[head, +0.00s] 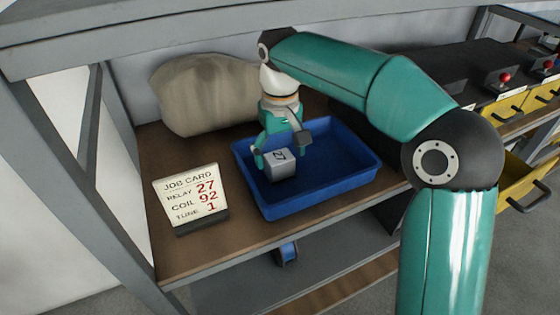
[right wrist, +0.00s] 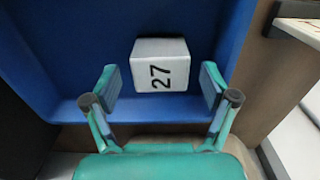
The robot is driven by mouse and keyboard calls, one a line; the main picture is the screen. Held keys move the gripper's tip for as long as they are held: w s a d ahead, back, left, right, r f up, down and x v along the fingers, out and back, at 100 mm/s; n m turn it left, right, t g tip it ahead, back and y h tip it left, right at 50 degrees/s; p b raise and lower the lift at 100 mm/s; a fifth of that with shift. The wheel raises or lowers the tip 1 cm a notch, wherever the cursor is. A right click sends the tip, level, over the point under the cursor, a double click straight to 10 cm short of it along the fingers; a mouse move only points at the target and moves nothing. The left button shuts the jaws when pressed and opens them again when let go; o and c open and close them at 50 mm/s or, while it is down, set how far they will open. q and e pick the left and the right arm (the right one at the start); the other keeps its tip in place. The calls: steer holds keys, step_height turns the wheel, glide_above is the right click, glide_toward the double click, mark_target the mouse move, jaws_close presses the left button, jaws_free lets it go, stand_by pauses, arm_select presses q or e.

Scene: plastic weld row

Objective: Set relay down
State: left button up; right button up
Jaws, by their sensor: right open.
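The relay (head: 281,163) is a pale grey block marked 27, in the left part of the blue tray (head: 330,190). In the right wrist view the relay (right wrist: 160,66) sits inside the tray (right wrist: 60,45), just beyond the fingertips and between their lines. My right gripper (head: 280,152) is over the tray at the relay. Its fingers (right wrist: 160,90) are spread apart, with a gap on both sides of the relay. The underside of the relay is hidden. My left gripper is not in view.
A job card (head: 190,198) stands left of the tray and reads relay 27, coil 92, tune 1. A beige sack (head: 200,92) lies behind, against the wall. Yellow drawers (head: 510,108) are at the right. A blue spool (head: 287,253) is on the lower shelf.

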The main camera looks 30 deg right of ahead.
mark_target(280, 157)
steer(key=shift+r+p, duration=0.3)
steer(key=shift+r, duration=1.3)
